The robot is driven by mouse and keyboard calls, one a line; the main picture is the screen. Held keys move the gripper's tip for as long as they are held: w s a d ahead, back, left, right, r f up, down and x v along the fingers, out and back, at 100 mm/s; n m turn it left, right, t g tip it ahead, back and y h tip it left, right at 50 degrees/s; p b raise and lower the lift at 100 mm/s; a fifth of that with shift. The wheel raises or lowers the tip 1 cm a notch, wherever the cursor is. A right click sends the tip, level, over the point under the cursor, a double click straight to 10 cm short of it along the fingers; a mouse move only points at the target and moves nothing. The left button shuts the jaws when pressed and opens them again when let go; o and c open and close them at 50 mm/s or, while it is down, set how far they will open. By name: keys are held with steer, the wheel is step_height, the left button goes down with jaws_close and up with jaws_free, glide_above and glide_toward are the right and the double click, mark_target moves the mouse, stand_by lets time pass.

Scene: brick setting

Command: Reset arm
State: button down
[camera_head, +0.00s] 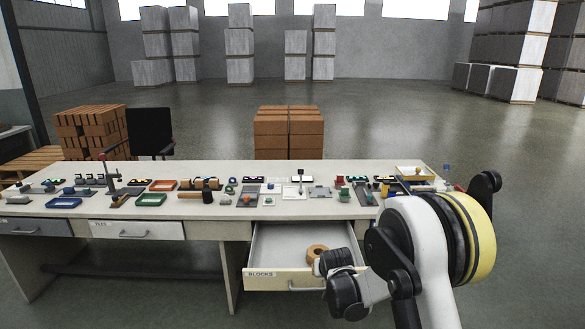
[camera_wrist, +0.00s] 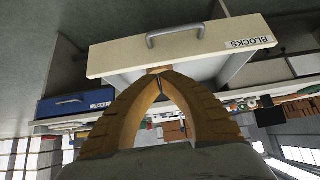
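My gripper (camera_head: 316,251) has tan ribbed fingers and is in front of or over the open BLOCKS drawer; the exact height is unclear. In the wrist view, which is upside down, the gripper fingertips (camera_wrist: 159,72) meet, with a gap between the finger bases and nothing held there. My arm reaches in from the lower right in the head view. The drawer (camera_head: 270,281) is pulled out, with a cream front, a grey handle and a BLOCKS label. Its front also shows in the wrist view (camera_wrist: 115,57). The visible part of its inside looks bare; my gripper and arm hide some.
The long workbench (camera_head: 232,216) carries several small trays, tools and parts. Two other drawers, one grey-blue (camera_head: 35,227) and one white (camera_head: 135,231), look closed. A black chair (camera_head: 150,131) and brick stacks (camera_head: 288,134) stand behind it. The floor in front is clear.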

steer(key=d+v, duration=0.3)
steer(key=v, duration=1.1)
steer(key=d+v, duration=0.2)
steer(key=v, duration=1.2)
steer(key=s+d+g, duration=0.1)
steer(key=s+d, duration=0.1)
steer(key=s, duration=1.9)
steer(key=shift+d, duration=0.25)
